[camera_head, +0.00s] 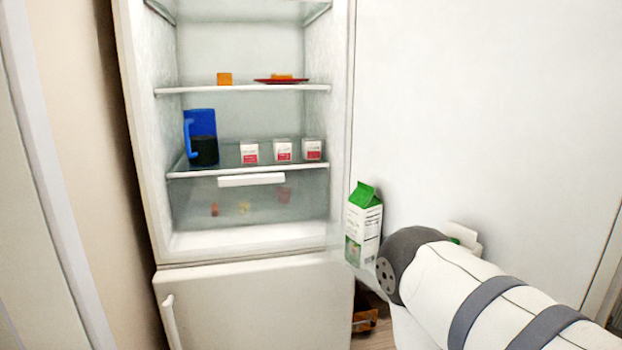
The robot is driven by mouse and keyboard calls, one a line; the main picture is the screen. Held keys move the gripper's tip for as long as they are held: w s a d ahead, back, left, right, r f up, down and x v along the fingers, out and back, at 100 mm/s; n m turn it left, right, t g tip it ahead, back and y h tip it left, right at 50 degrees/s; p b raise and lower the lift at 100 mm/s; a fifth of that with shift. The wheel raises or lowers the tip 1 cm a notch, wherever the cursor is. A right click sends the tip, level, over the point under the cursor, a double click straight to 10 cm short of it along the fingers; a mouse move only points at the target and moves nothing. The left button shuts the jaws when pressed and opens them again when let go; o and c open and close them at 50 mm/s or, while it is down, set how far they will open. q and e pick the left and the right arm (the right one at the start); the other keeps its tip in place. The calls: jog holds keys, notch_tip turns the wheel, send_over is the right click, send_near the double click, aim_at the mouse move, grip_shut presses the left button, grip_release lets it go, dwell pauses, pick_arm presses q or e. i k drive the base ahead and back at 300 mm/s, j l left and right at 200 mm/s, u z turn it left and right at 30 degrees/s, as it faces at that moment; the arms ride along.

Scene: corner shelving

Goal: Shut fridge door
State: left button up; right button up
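The fridge (235,290) stands open ahead of me, its upper compartment fully exposed. The fridge door (480,110) appears to be the large pale panel on the right, swung wide open with its inner side towards me. A green and white carton (364,225) stands upright low on the door's inner side, near the hinge side. My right arm comes in from the lower right, in front of the lower part of the door. Its gripper is not visible, and I cannot tell whether the arm touches the door. My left gripper is out of view.
The closed lower door (255,305) has a vertical handle (170,322). A brown object (364,321) lies on the floor.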

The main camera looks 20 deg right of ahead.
aim_at(500, 121)
jog(key=k+l+z, duration=0.25)
jog(key=l+z, duration=0.6)
jog(key=z, duration=0.15)
